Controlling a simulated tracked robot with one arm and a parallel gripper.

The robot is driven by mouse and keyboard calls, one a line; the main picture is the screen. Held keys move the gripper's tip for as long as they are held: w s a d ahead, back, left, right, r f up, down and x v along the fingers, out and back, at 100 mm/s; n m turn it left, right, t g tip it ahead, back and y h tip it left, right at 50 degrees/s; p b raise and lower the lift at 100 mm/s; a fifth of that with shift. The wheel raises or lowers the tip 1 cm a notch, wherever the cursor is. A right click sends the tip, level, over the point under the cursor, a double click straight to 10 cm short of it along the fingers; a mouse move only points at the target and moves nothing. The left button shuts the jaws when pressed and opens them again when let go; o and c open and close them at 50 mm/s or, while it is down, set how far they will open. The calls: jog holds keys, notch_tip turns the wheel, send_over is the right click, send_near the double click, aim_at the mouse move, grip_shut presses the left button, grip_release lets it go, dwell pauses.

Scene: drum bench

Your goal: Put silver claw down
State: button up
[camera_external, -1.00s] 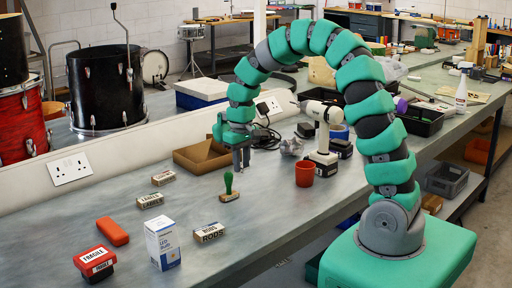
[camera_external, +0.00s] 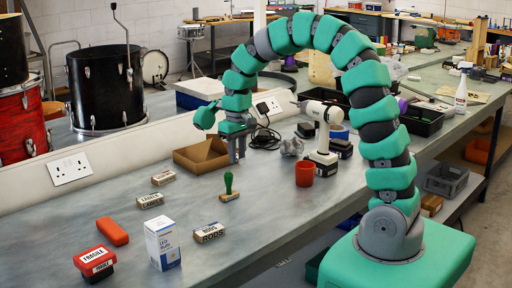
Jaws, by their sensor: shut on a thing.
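My gripper (camera_external: 238,157) points down just right of the open cardboard tray (camera_external: 203,157), a little above or near the bench top. Its fingers are shut on a small grey metallic piece, which I take to be the silver claw. The piece is too small and too hidden by the fingers to make out its shape. I cannot tell whether it touches the bench.
A green-handled stamp (camera_external: 229,187) stands in front of my gripper. Labelled blocks, a bulb box (camera_external: 162,243) and red items lie front left. Bare bench lies between.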

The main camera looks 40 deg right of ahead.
jog(key=s+a+b, duration=0.3)
jog(key=s+a, duration=0.8)
jog(key=a, duration=0.1)
jog(key=f, duration=0.5)
jog(key=shift+s+f, duration=0.2)
jog(key=shift+f, duration=0.55)
send_over(187, 211)
jog(key=shift+w+f+p, duration=0.15)
jog(key=shift+f+p, duration=0.15)
jog(key=shift+f, duration=2.2)
jog(key=shift+f, duration=0.1)
jog(key=o, duration=1)
